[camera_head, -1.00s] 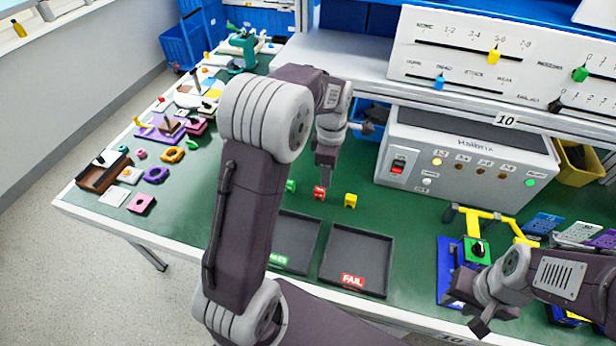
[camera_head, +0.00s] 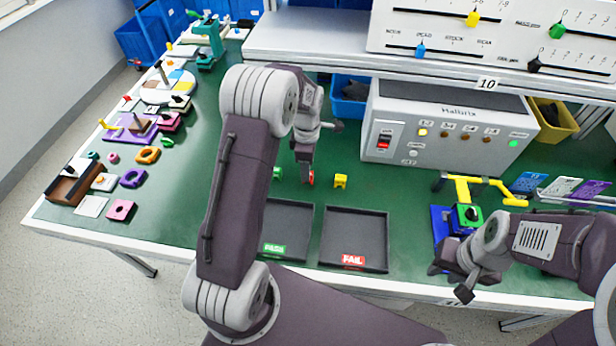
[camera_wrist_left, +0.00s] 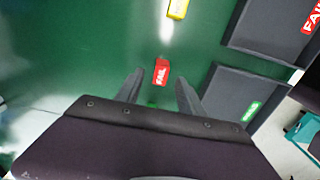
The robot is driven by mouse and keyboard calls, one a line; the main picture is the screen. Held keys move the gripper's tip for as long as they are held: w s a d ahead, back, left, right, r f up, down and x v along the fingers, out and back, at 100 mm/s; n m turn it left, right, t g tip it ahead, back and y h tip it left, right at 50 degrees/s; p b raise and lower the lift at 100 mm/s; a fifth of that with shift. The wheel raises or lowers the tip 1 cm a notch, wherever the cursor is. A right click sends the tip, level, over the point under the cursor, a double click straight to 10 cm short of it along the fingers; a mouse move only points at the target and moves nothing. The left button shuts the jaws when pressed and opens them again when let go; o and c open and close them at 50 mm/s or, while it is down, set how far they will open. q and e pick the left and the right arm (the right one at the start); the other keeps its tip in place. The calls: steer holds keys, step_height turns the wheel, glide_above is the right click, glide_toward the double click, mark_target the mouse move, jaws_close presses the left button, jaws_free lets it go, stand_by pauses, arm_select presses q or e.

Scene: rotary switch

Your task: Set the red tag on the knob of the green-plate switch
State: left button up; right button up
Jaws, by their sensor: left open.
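The red tag (camera_head: 311,179) lies on the green table, partly covered by my left gripper (camera_head: 304,180) in the head view. In the left wrist view the red tag (camera_wrist_left: 161,73) lies between and just ahead of the two open fingertips of my left gripper (camera_wrist_left: 158,82), with nothing held. The green-plate switch (camera_head: 467,216) stands on a blue base at the right, its black knob on the green plate. My right gripper (camera_head: 452,280) hangs in front of this switch, its fingers apart and empty.
A green tag (camera_head: 277,174) and a yellow tag (camera_head: 340,181) flank the red one. PASS (camera_head: 290,250) and FAIL (camera_head: 355,240) trays lie in front. A yellow handle (camera_head: 465,185) stands behind the switch. A grey control box (camera_head: 445,125) stands at the back.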

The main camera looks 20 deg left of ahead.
arm_select(q)
step_height(320, 180, down, 4)
steer(key=shift+a+r, duration=0.1)
jaws_close()
steer(key=shift+r, duration=0.1)
